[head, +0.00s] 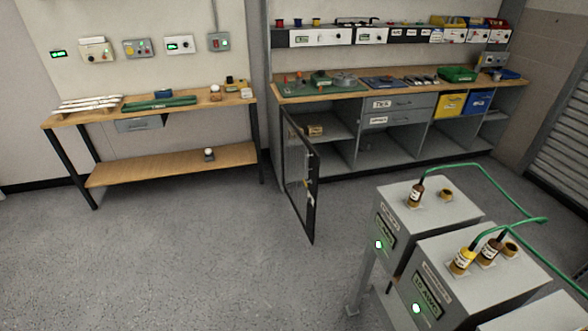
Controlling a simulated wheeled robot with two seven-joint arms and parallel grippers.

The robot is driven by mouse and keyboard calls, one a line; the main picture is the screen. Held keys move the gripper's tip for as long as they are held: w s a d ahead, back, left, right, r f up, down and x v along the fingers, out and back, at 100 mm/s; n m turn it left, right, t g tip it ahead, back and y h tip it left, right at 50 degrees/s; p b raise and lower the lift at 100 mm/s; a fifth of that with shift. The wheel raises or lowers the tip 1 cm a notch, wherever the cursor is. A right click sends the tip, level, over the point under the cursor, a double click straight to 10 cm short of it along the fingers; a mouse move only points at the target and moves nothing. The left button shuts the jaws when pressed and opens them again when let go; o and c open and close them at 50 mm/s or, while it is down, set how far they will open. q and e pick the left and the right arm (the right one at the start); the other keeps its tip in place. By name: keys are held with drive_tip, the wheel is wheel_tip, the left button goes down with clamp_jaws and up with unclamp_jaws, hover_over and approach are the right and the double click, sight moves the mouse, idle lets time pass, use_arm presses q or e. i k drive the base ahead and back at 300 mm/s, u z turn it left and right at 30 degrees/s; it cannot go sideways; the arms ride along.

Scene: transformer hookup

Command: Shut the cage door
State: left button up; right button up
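The cage door (297,165) is a dark-framed panel with a see-through middle. It stands open, swung out from the left end of the workbench (330,93) into the floor space in front. Its hinge side appears to be at the bench's left front leg. A small light-coloured latch or handle (309,196) sits near its free edge. Behind the door, the open lower compartment (335,150) shows a shelf with a small brown box (314,131). Neither of my grippers is in view.
Grey transformer boxes (436,220) with brown and yellow terminals and green cables fill the lower right, close to the door's right side. A wooden side table (175,165) stands at the left. The floor (200,260) left and front of the door is clear.

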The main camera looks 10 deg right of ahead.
sight(314, 157)
drive_tip(key=i, duration=0.5)
drive_tip(key=z, duration=0.25)
drive_tip(key=k, duration=0.6)
drive_tip(key=u, duration=0.9)
drive_tip(key=i, duration=1.4)
drive_tip(key=z, duration=0.75)
drive_tip(key=i, duration=0.4)
drive_tip(key=z, duration=0.35)
